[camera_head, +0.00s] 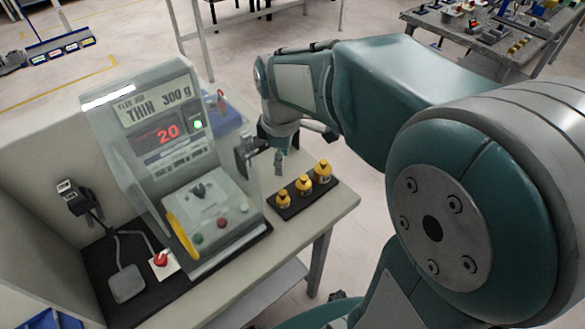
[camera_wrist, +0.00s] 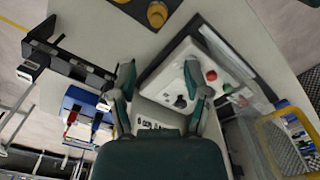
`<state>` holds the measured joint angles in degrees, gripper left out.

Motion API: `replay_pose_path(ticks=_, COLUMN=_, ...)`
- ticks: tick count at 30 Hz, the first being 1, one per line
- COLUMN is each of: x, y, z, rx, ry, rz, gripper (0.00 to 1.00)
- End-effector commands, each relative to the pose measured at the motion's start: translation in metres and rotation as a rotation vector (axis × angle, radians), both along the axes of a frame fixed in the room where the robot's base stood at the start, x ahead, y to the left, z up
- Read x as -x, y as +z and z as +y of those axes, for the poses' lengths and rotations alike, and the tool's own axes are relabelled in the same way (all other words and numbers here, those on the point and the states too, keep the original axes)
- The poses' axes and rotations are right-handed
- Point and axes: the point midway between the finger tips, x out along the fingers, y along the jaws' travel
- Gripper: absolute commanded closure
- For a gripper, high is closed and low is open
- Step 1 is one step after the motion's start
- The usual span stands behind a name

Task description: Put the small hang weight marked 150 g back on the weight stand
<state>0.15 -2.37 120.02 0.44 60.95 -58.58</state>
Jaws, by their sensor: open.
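Several yellow weights show in the views. Three stand upright in a row on a black strip-shaped base (camera_head: 292,207) at the table's right end: a near one (camera_head: 282,199), a middle one (camera_head: 303,185) and a far one (camera_head: 322,172). Their markings are too small to read, so I cannot tell which is 150 g. In the wrist view one yellow weight (camera_wrist: 157,14) shows at the top edge, beyond my fingertips, with another cut off beside it. My gripper (camera_wrist: 160,68) is open, with nothing visible between its fingers; in the head view it is above the table, behind the weights.
A test machine (camera_head: 165,150) reading 20 stands left of the weights, with a control box (camera_head: 210,215) at its front. A black bracket (camera_wrist: 70,62) and a blue box (camera_wrist: 85,108) lie left of my gripper in the wrist view.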

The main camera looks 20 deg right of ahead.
Motion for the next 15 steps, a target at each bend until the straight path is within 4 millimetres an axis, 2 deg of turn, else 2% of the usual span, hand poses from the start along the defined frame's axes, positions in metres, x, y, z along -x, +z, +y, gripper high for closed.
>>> replay_pose_path(ticks=6, x=0.047, y=0.035, z=0.000, rx=-0.031, ry=-0.328, rz=-0.159, gripper=0.38)
replay_pose_path(ticks=15, x=0.110, y=0.056, z=0.000, rx=-0.167, ry=-0.795, rz=-0.358, gripper=0.38)
